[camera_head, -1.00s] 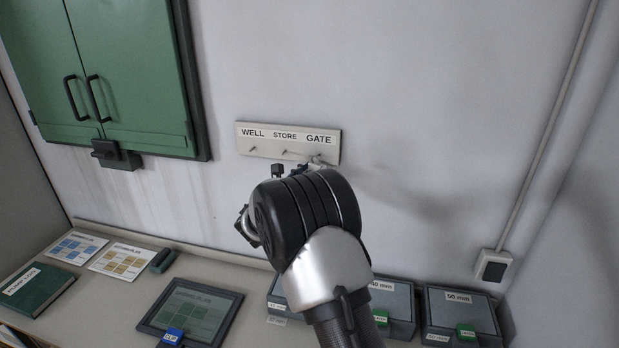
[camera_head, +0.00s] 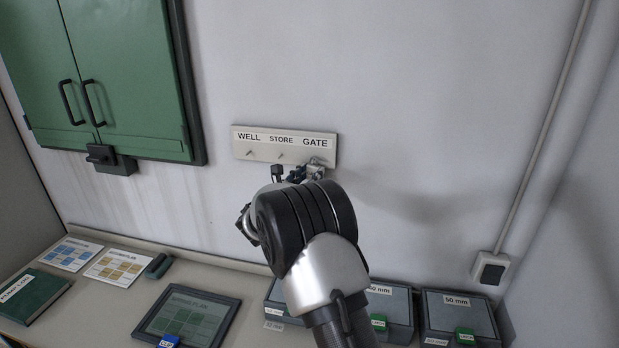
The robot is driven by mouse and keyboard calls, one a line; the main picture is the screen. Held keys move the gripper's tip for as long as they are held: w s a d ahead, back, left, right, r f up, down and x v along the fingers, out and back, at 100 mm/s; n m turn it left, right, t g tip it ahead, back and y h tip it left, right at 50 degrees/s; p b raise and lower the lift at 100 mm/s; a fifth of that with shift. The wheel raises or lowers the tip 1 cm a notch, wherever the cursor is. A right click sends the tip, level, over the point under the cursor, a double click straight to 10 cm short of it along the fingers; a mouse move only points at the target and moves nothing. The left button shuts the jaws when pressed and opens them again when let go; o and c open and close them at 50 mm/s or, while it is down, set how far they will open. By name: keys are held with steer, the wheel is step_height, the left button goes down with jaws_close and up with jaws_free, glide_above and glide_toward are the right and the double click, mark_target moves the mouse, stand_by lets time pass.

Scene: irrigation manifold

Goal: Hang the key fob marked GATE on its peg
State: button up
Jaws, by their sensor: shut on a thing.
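The pale peg board (camera_head: 260,146) is on the wall, marked WELL, STORE and GATE. The WELL peg (camera_head: 250,153) and the STORE peg (camera_head: 282,156) show bare. The space under the GATE label is largely covered by my gripper (camera_head: 306,172), and I cannot make out the GATE peg clearly. My gripper is mostly hidden behind my dark wrist; only small dark and light grey parts show at the board's lower right. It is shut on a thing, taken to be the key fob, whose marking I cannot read. Whether the fob touches the peg cannot be told.
A green cabinet (camera_head: 110,75) with black handles hangs at the upper left. Below, the bench (camera_head: 100,297) holds a dark tablet (camera_head: 188,315), plan sheets (camera_head: 120,265), a green book (camera_head: 30,294) and grey boxes (camera_head: 455,314). The wall right of the board is clear.

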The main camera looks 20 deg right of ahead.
steer(key=o, duration=1)
steer(key=shift+o, duration=0.2)
steer(key=v, duration=1.2)
steer(key=s+d+m+g+y+b, duration=0.1)
steer(key=s+d+m+g, duration=0.25)
steer(key=s, duration=0.35)
steer(key=s+d+r+m+g+y+b, duration=0.1)
steer(key=s+d+m+g, duration=0.1)
steer(key=s+m, duration=0.45)
steer(key=s+d+m+g+y+b, duration=0.1)
steer(key=s+d+m+g, duration=0.2)
steer(key=s, duration=0.6)
steer(key=s+a+f+m+y+b, duration=0.2)
steer(key=s+a+m+y, duration=0.3)
steer(key=s, duration=0.5)
steer(key=s+a+f+m+t+y+b, duration=0.1)
steer(key=s+a+f+m+y+b, duration=0.1)
steer(key=s+a+f+m+y, duration=0.3)
steer(key=s+a+m, duration=0.3)
steer(key=s+a, duration=0.1)
steer(key=s, duration=0.1)
steer(key=shift+a+f+y, duration=0.25)
steer(key=shift+a+y, duration=0.05)
steer(key=shift+a, duration=0.05)
